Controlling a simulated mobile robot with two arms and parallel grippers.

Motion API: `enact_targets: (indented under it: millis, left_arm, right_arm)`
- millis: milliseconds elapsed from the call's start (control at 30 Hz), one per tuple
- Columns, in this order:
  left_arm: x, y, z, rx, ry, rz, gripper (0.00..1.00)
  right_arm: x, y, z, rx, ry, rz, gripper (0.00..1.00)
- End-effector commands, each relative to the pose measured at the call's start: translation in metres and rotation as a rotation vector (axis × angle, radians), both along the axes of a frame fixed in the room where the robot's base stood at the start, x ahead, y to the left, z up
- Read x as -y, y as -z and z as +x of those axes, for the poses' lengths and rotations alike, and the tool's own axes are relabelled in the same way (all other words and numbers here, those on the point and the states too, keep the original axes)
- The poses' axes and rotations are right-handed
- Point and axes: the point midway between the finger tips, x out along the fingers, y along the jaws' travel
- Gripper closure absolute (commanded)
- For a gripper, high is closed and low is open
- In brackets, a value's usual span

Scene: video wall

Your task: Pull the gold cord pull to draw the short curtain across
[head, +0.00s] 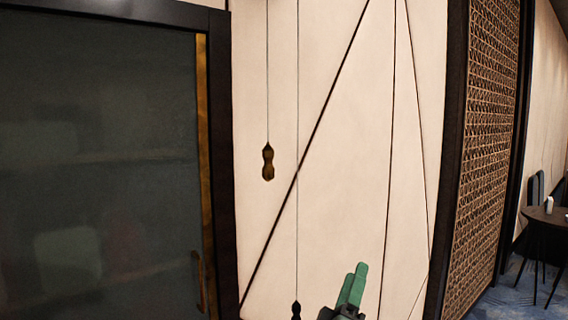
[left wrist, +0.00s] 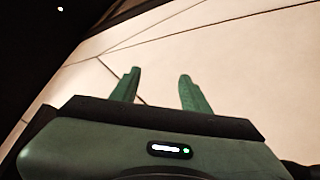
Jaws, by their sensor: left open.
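The gold cord pull (head: 268,162) hangs on a thin cord in front of the pale panelled wall in the head view, left of centre. A second, black pull (head: 296,311) hangs lower on a longer cord, at the bottom edge. My left gripper (head: 354,284) shows at the bottom of the head view, right of and below the gold pull and apart from it. In the left wrist view its two green fingers (left wrist: 159,76) are spread with nothing between them. No cord pull shows in that view. I cannot make out the short curtain. My right gripper is not in view.
A dark glass-fronted cabinet (head: 100,160) with a gold edge stands close on the left. A woven lattice screen (head: 487,150) in a dark frame stands on the right. Beyond it is a small dark table (head: 545,217). The wall around the pulls is clear.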

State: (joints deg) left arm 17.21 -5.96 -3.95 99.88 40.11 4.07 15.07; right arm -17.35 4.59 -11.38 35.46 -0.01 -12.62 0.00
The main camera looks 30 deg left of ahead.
Motion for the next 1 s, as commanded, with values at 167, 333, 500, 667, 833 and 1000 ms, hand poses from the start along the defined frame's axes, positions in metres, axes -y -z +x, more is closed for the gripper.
enact_targets:
  millis: [167,333,500,667,833,1000]
  left_arm:
    - [-0.080,-0.168,-0.022,0.484,-0.098,-0.587,0.54]
    - [-0.140,-0.229,-0.056,0.796,-0.163,-1.119,0.54]
    - [-0.153,-0.234,-0.066,0.920,-0.235,-1.479,0.54]
    - [-0.149,-0.231,-0.069,0.962,-0.293,-1.686,0.54]
    - [-0.152,-0.230,-0.069,0.972,-0.318,-1.751,0.54]
    - [-0.176,-0.232,-0.064,0.974,-0.319,-1.746,0.54]
  right_arm:
    - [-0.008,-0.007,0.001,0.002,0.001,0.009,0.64]
    - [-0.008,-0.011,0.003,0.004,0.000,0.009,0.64]
    - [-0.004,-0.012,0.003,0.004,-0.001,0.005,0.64]
    - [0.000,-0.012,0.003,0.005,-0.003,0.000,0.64]
    - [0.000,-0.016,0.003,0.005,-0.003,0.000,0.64]
    - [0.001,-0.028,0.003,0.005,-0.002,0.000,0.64]
